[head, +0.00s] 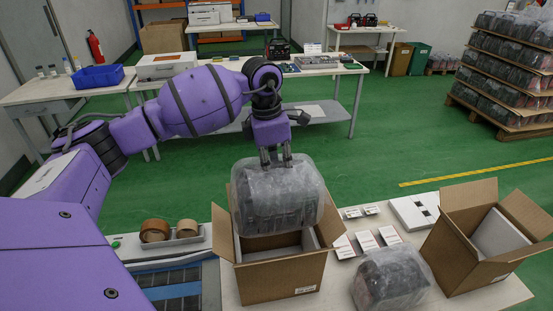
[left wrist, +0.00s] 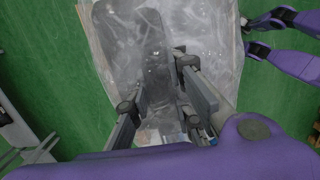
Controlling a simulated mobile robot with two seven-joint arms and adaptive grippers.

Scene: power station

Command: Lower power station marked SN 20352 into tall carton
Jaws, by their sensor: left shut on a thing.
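A power station in clear bubble wrap (head: 278,200) hangs upright from my left gripper (head: 277,160), which is shut on its top. It is over the open mouth of a brown carton (head: 282,275), and its lower part is in line with the raised flaps. The wrap also fills the top of the left wrist view (left wrist: 205,40), with the gripper fingers (left wrist: 160,95) on the dark handle. No serial number can be read. A second wrapped power station (head: 392,280) sits on the table to the right.
Another open carton (head: 475,250) with a pale insert stands at the right. White boxes (head: 367,240) and a white foam piece (head: 415,212) lie between the cartons. Tape rolls (head: 155,231) sit in a tray at the left. Green floor separates this table from the back benches.

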